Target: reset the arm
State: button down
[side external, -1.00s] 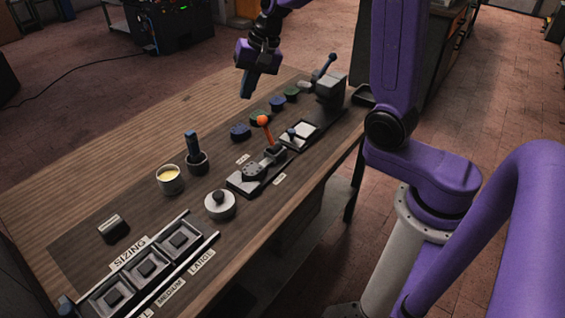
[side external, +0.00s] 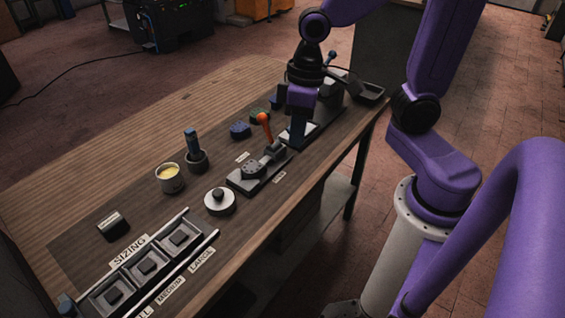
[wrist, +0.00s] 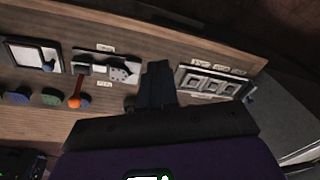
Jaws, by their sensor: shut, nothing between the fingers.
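My gripper (side external: 298,138) points down above the bench, over the far right part of the dark work mat, close to the white pad. Its fingers are shut and empty. In the wrist view the fingers (wrist: 158,75) are together, with nothing between them. The heel press (side external: 258,175) with its orange-knobbed lever (side external: 265,120) stands to the left of the gripper, apart from it. The lever stands up, tilted. The press also shows in the wrist view (wrist: 117,72).
The sizing tray (side external: 150,262) lies at the near left. A round grey lidded piece (side external: 219,203), a yellow-filled cup (side external: 170,178) and a holder with a blue-handled tool (side external: 195,155) stand mid-bench. Blue and green pieces (side external: 240,130) lie behind the press. Bare wood (side external: 100,150) runs along the back.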

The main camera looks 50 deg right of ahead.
jog(key=s+d+n+h, duration=0.1)
jog(key=s+d+n, duration=0.2)
jog(key=s+n, duration=0.4)
jog(key=s, duration=0.4)
jog(key=shift+s+d+f, duration=0.15)
jog(key=shift+s+f, duration=0.2)
jog(key=shift+f, duration=0.05)
